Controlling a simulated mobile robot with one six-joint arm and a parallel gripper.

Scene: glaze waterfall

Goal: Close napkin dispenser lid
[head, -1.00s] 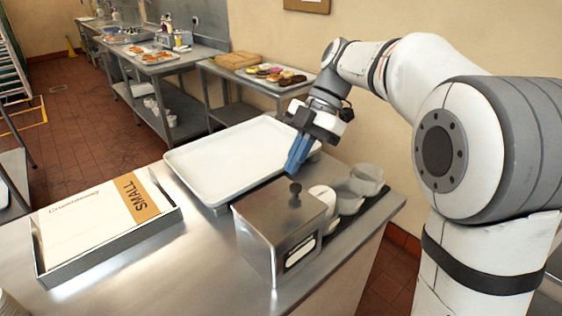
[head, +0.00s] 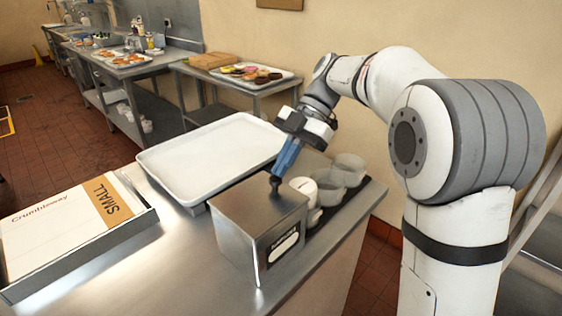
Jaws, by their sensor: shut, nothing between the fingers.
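The napkin dispenser (head: 258,226) is a brushed steel box with a dark label frame on its front, standing near the counter's front edge. Its flat lid (head: 246,197) lies across the top, with no clear gap along the visible edges. A small dark knob (head: 275,188) stands up from the lid. My gripper (head: 279,171) is shut and empty, its blue fingers pointing down just above the knob. I cannot tell whether the fingertips touch the knob.
A white tray (head: 158,171) lies behind the dispenser. White cups (head: 350,163) stand close on its right. A box marked SMALL (head: 65,222) sits at left. Bare steel counter (head: 165,270) lies in front. A table behind holds a tray of pastries (head: 250,73).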

